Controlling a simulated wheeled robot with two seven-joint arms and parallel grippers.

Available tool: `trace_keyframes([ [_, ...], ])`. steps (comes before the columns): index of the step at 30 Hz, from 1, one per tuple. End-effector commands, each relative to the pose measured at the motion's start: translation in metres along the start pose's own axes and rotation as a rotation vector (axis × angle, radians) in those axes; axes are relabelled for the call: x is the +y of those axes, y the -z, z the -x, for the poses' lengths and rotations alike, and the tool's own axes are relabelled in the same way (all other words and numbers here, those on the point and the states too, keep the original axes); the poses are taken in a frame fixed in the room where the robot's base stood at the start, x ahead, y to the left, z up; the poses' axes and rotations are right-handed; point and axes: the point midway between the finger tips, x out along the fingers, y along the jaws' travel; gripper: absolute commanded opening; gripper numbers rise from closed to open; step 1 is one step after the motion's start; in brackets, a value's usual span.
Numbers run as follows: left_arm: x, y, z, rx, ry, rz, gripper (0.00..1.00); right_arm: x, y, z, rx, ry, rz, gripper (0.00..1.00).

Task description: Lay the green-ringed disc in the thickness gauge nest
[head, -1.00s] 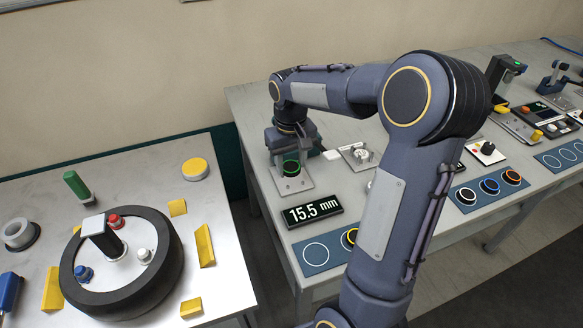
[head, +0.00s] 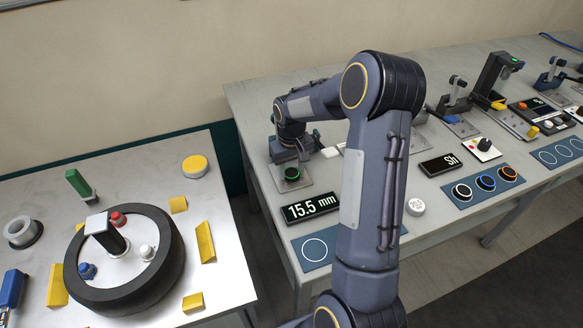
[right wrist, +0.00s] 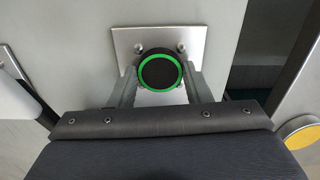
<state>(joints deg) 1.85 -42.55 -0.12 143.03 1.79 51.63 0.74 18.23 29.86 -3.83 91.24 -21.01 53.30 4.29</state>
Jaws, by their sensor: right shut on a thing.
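The green-ringed disc (head: 292,174) is dark with a bright green ring on top. It is over the metal plate of the thickness gauge nest (head: 302,187), beside the display reading 15.5 mm (head: 310,207). In the right wrist view the disc (right wrist: 160,70) sits between the two fingers of my right gripper (right wrist: 161,80), with the screwed plate (right wrist: 125,40) behind it. My right gripper (head: 292,168) is shut on the disc, low at the plate. The seat under the disc is hidden, so I cannot tell whether it touches. My left gripper is not in view.
A blue mat with ring outlines (head: 345,243) lies in front of the display, partly hidden by my right arm. A second mat holds ringed discs (head: 485,183). The left table carries a tyre (head: 170,270) and yellow blocks (head: 205,242).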

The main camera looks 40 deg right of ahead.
Motion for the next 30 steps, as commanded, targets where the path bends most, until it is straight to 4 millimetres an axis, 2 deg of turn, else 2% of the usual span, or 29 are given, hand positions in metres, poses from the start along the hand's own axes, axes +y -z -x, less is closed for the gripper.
trace_keyframes([
  [3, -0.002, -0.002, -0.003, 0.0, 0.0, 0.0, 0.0, 0.0, 0.0, -0.004, 0.0, 0.0, 0.0, 0.21],
  [4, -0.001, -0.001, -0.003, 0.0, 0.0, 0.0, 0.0, 0.0, 0.0, -0.003, 0.0, 0.0, 0.0, 0.47],
  [9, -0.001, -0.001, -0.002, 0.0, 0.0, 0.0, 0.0, 0.0, 0.0, -0.003, 0.0, 0.0, 0.0, 0.66],
  [16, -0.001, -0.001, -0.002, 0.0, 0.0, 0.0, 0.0, 0.0, 0.0, -0.002, 0.0, 0.0, 0.0, 0.66],
  [20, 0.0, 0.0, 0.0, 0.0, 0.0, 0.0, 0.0, 0.0, 0.001, 0.005, 0.003, 0.0, 0.0, 0.66],
  [23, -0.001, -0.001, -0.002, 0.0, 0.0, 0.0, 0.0, 0.0, 0.002, 0.019, 0.006, 0.0, 0.0, 0.66],
  [30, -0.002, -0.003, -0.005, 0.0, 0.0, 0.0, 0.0, 0.0, 0.001, 0.071, 0.006, 0.0, 0.001, 0.66],
])
